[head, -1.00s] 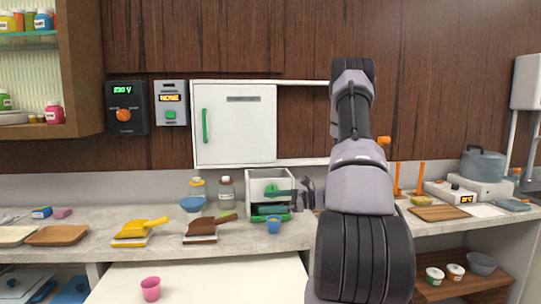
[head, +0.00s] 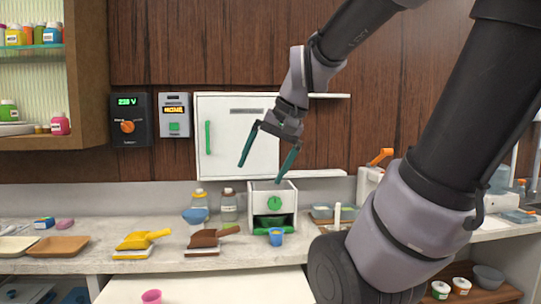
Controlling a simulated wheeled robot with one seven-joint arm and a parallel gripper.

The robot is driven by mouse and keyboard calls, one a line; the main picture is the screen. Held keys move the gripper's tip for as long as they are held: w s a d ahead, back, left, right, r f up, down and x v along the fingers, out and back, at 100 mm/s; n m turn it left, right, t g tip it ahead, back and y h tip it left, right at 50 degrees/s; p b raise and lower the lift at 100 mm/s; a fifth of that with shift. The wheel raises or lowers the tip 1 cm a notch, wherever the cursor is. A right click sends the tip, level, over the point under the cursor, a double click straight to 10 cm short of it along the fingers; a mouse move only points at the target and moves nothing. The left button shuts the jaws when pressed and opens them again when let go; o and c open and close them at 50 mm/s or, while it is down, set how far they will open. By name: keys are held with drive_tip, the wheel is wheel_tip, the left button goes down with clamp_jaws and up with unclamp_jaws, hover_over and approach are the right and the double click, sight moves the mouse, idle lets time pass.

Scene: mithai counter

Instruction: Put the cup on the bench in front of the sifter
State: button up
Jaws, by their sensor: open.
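A small blue cup (head: 276,237) stands upright on the bench (head: 225,262), near its front edge. It is directly in front of a white box with a green knob (head: 273,203), which appears to be the sifter. A green tray or bowl (head: 272,222) shows in the box's lower opening. My gripper (head: 260,173) is raised above the box, its two green fingers spread and empty, pointing down. It is apart from the cup and the box. A pink cup (head: 151,297) stands on a lower white surface at the bottom, partly cut off.
A white cabinet (head: 235,150) hangs behind my gripper. My arm hides much of the right bench.

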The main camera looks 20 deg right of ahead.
drive_tip(key=s+r+t, duration=0.1)
drive_tip(key=s+r+n+t+h, duration=0.1)
drive_tip(key=shift+s+d+r, duration=0.1)
drive_tip(key=shift+d+r, duration=0.2)
drive_tip(key=shift+d, duration=0.1)
